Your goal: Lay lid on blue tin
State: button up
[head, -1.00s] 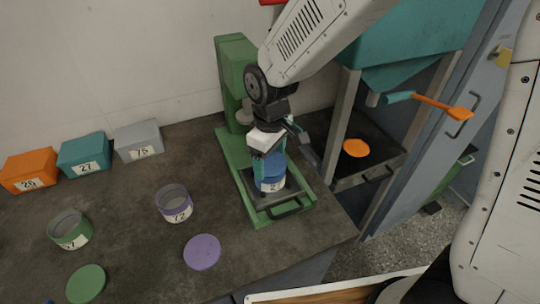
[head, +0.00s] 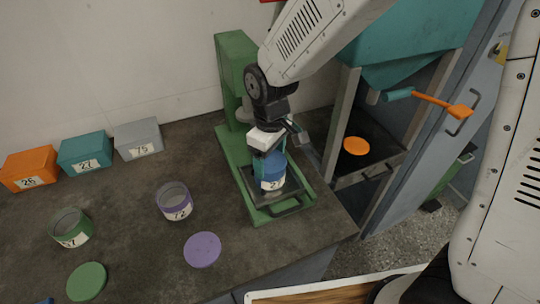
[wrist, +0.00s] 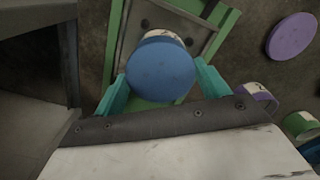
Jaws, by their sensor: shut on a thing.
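The blue tin (head: 271,184), with a white label, stands upright on the tray of the green shaker in the head view. A round blue lid (wrist: 160,69) lies between the teal fingers of my gripper (wrist: 161,85) in the wrist view. My gripper is shut on the lid, directly over the tin. In the head view my gripper (head: 270,160) is at the tin's top. A strip of the tin (wrist: 163,35) shows past the lid's far edge. The lid hides the tin's mouth, and I cannot tell whether lid and rim touch.
The green shaker's column (head: 233,80) rises close behind my gripper. Purple tin (head: 174,202), purple lid (head: 202,249), green tin (head: 70,228) and green lid (head: 87,281) lie left on the bench. Several numbered boxes (head: 85,152) line the wall. An orange lid (head: 356,146) lies at right.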

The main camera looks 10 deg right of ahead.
jog(key=o, duration=1)
notch_tip(320, 180, up, 8)
jog(key=shift+f, duration=0.1)
jog(key=s+d, duration=0.1)
jog(key=s+d+m+g, duration=0.1)
jog(key=s, duration=0.1)
jog(key=shift+f+h, duration=0.1)
jog(key=shift+h, duration=0.2)
jog(key=s+d+r+m, duration=0.3)
jog(key=s+d, duration=0.2)
jog(key=d, duration=0.1)
jog(key=s+d+r+m+t, duration=0.1)
jog(key=s+d+r+m, duration=0.2)
jog(key=s+d, duration=0.3)
jog(key=s+d+r+m+t, duration=0.1)
jog(key=s+d+r+m, duration=0.2)
jog(key=s+d+r, duration=0.1)
jog(key=shift+s+d+r, duration=0.1)
jog(key=shift+s+d, duration=0.25)
jog(key=shift+d, duration=0.3)
jog(key=shift+s+d+r, duration=0.1)
jog(key=shift+s+d, duration=0.25)
jog(key=shift+d, duration=0.25)
